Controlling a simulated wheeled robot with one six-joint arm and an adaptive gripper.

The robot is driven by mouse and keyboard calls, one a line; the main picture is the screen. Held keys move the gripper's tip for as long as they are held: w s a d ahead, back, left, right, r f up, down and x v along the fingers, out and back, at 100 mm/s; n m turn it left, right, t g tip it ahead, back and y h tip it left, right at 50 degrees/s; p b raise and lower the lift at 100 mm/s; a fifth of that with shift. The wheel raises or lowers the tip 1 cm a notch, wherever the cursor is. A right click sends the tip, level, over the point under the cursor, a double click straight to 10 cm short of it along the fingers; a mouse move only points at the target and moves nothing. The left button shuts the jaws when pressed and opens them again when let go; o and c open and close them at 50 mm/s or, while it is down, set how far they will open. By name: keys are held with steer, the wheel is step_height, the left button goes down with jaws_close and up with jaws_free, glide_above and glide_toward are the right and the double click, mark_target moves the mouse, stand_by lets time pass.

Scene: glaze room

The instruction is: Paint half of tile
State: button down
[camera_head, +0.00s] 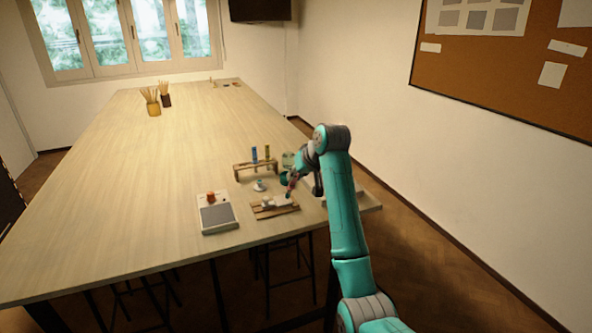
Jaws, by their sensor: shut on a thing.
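A small pale tile (275,202) lies on a wooden stand (262,213) near the right edge of the table; its surface is too small to read for paint. My gripper (291,186) is just above the right end of the stand. It is shut on a slim, dark-tipped tool, which looks like a brush (288,195), with its tip low by the tile. I cannot tell whether the tip touches the tile. A small white cup with teal in it (260,186) stands behind the tile.
A scale (218,214) with an orange-red item stands left of the stand. Behind is a wooden rack (256,168) with a blue and a yellow tube, and a green container (288,160). A tray (370,198) lies partly behind my arm. The table's left is clear.

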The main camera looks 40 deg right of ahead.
steer(key=shift+f, duration=0.35)
steer(key=shift+f, duration=0.25)
steer(key=shift+f, duration=0.35)
steer(key=shift+f, duration=0.15)
stand_by(0.5)
steer(key=shift+w+d, duration=0.5)
steer(key=shift+w, duration=0.25)
steer(key=shift+w+d, duration=0.45)
steer(key=shift+w, duration=0.25)
steer(key=shift+w+d, duration=0.5)
steer(key=shift+w, duration=0.25)
stand_by(2.0)
